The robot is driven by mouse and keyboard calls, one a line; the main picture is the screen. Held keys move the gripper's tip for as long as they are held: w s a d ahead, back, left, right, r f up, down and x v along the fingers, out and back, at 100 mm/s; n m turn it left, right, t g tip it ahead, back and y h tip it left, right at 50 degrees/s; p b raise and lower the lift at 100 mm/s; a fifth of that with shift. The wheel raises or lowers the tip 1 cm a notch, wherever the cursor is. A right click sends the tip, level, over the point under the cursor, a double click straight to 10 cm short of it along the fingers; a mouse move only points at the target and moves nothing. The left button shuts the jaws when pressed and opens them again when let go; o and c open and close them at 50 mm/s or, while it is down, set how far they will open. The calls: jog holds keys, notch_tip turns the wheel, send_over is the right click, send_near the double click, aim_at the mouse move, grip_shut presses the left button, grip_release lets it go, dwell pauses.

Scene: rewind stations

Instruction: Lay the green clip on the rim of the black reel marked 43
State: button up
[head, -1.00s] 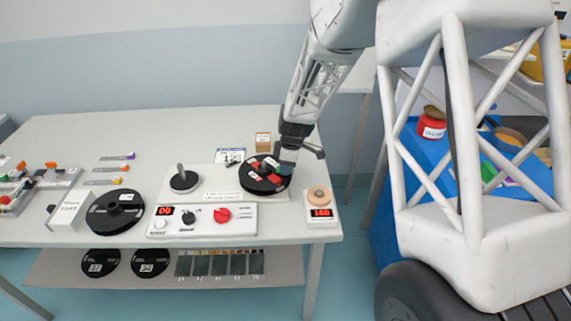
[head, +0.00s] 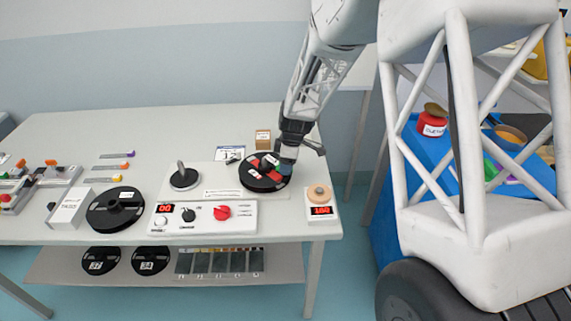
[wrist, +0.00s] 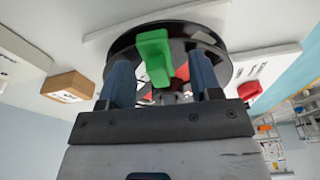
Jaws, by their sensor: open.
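The black reel (head: 258,184) with red and white patches sits at the right of the station, and its dark rim (wrist: 121,46) also shows in the wrist view. No number can be read on it. The green clip (wrist: 153,57) overlaps the reel's near rim in the wrist view, between my two blue fingers. I cannot tell whether it touches the rim. My gripper (wrist: 160,68) is open, with a gap visible on each side of the clip. In the head view my gripper (head: 287,168) is at the right edge of the reel and the clip is hidden.
A control box (head: 202,219) with a red knob stands in front of the reel. A scale-like box (head: 320,211) reading 160 is at the right. A small cardboard box (head: 263,138) stands behind. Another black reel (head: 115,210) lies at the left. The table's back is clear.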

jog(key=r, duration=0.4)
jog(key=d+r, duration=0.1)
jog(key=r, duration=0.2)
jog(key=shift+s+r, duration=0.1)
jog(key=shift+d+r, duration=0.1)
dwell(0.7)
jog(key=s+d+r+m+t, duration=0.1)
jog(key=s+d+r+m, duration=0.3)
jog(key=s+r, duration=0.4)
jog(key=s+d+r+m, duration=0.4)
jog(key=s+r, duration=0.2)
jog(key=s, duration=0.4)
jog(key=s+d+r+m+h, duration=0.1)
jog(key=s+m, duration=0.3)
jog(key=s, duration=0.7)
jog(key=s+d+r+m+t, duration=0.1)
jog(key=s+d+m, duration=0.3)
jog(key=s, duration=0.7)
jog(key=shift+s+r+m+h, duration=0.3)
jog(key=shift+r+m+h, duration=0.15)
jog(key=shift+r, duration=0.2)
jog(key=shift+d, duration=0.1)
